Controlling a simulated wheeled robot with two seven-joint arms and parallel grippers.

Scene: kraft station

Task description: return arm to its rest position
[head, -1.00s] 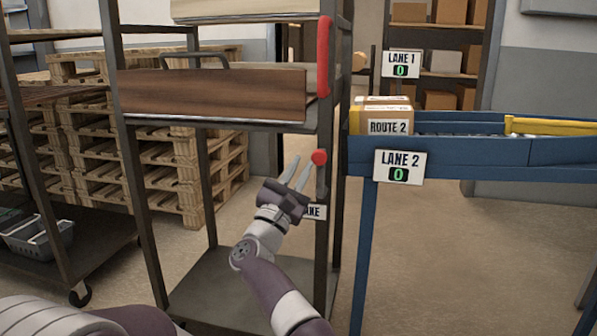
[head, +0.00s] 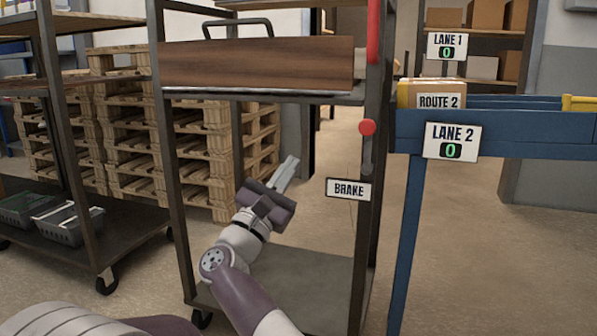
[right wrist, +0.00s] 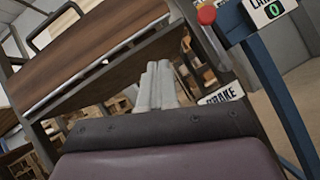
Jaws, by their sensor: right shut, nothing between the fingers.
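My right gripper (head: 286,172) is shut and empty. In the head view it stands in front of the wheeled shelf cart (head: 177,170), below its wooden shelf board and left of the BRAKE sign (head: 348,189). It is apart from the brake lever with the red knob (head: 367,127), which stands upright on the cart's right post. In the right wrist view the closed fingers (right wrist: 158,80) point toward the cart, with the red knob (right wrist: 206,15) beyond them to the upper right. My left gripper is not in view.
The blue conveyor frame (head: 500,135) with the LANE 2 sign (head: 451,141) and a ROUTE 2 box (head: 417,91) stands right of the cart. Another cart with baskets (head: 70,222) stands at left. Stacked pallets (head: 130,150) are behind. Floor is clear at right.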

